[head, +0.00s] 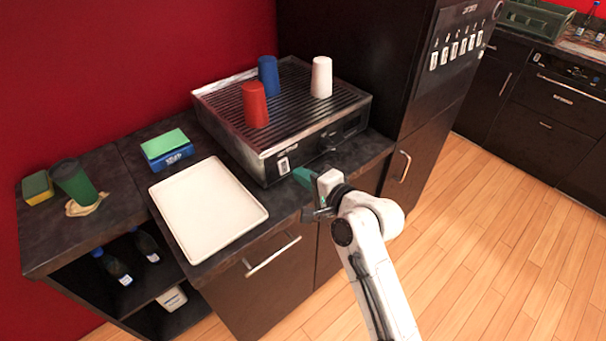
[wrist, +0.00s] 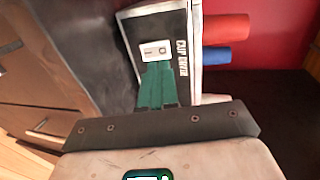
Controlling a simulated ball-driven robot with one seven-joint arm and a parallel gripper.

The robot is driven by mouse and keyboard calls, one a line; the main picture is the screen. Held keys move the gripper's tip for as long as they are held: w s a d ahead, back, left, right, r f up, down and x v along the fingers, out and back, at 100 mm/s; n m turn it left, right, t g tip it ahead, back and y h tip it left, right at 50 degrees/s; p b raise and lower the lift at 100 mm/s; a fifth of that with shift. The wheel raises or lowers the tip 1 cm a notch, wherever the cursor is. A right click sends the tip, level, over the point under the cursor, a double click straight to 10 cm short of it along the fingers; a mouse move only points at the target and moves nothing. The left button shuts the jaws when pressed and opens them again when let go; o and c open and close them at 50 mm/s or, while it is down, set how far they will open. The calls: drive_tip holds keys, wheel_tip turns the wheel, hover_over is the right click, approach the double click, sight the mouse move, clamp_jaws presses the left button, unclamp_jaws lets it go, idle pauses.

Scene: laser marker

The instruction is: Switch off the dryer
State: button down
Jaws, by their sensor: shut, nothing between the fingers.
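The dryer (head: 262,148) is a dark metal box with a slatted top, standing on the counter against the red wall. Its front carries a white switch plate (head: 283,166) near the left end. In the wrist view the switch plate (wrist: 155,48) is beside the "CUP DRYER" lettering. My gripper (head: 299,175) is just in front of the switch plate, fingers shut and empty. In the wrist view its green fingertips (wrist: 157,66) overlap the plate's lower edge. I cannot tell whether they touch it or which way the switch is set.
A red cup (head: 255,105), blue cup (head: 268,76) and white cup (head: 321,77) stand on the dryer. A white tray (head: 207,212) lies left of it. A tall dark cabinet (head: 345,45) stands right. The wooden floor (head: 500,230) is clear.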

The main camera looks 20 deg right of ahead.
drive_tip(key=s+d+r, duration=0.2)
drive_tip(key=s+r, duration=0.2)
drive_tip(key=s, duration=0.4)
drive_tip(key=shift+d+r+b, duration=0.15)
drive_tip(key=shift+d+b, duration=0.15)
drive_tip(key=shift+b, duration=0.15)
drive_tip(key=s+d+f+n+g+h, duration=0.2)
drive_tip(key=s+f+n+g, duration=0.5)
drive_tip(key=s+f, duration=0.65)
drive_tip(key=s+d+f+n+g+h, duration=0.1)
drive_tip(key=s+f+n+g, duration=0.2)
drive_tip(key=s, duration=0.5)
drive_tip(key=s+d+f+n+g+h, duration=0.2)
drive_tip(key=s+f+n+g, duration=0.1)
drive_tip(key=s, duration=0.5)
drive_tip(key=shift+s+f+n+g, duration=0.3)
drive_tip(key=shift+s+f+n, duration=0.1)
drive_tip(key=shift+f, duration=0.1)
drive_tip(key=shift+w, duration=0.15)
